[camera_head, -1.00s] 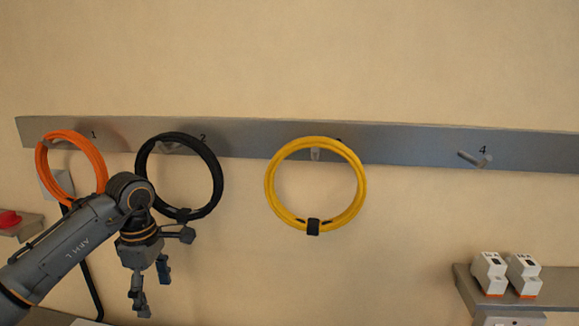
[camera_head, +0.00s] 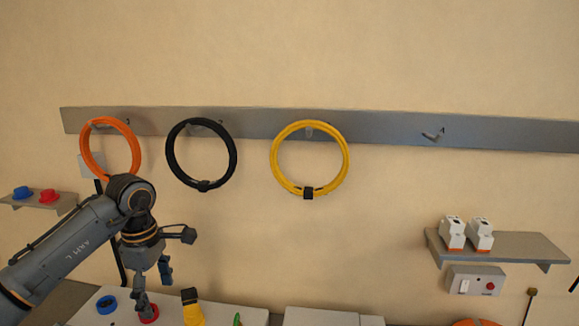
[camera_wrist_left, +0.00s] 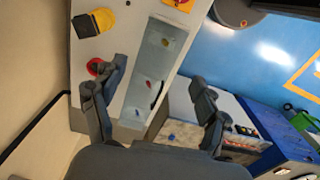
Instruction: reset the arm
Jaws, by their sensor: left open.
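My left arm comes in from the left in the head view. My left gripper (camera_head: 155,287) hangs at its end with the fingers pointing down, apart and empty, in front of the wall and above the bench's left part. In the left wrist view the same gripper (camera_wrist_left: 158,82) shows its two dark fingers spread wide with nothing between them. My right gripper is in neither view.
An orange cable ring (camera_head: 137,156), a black ring (camera_head: 235,160) and a yellow ring (camera_head: 346,160) hang on the wall rail (camera_head: 380,130); hook 4 (camera_head: 432,136) is empty. A shelf (camera_head: 535,247) at right holds two white devices. A white bench surface (camera_head: 245,312) lies below.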

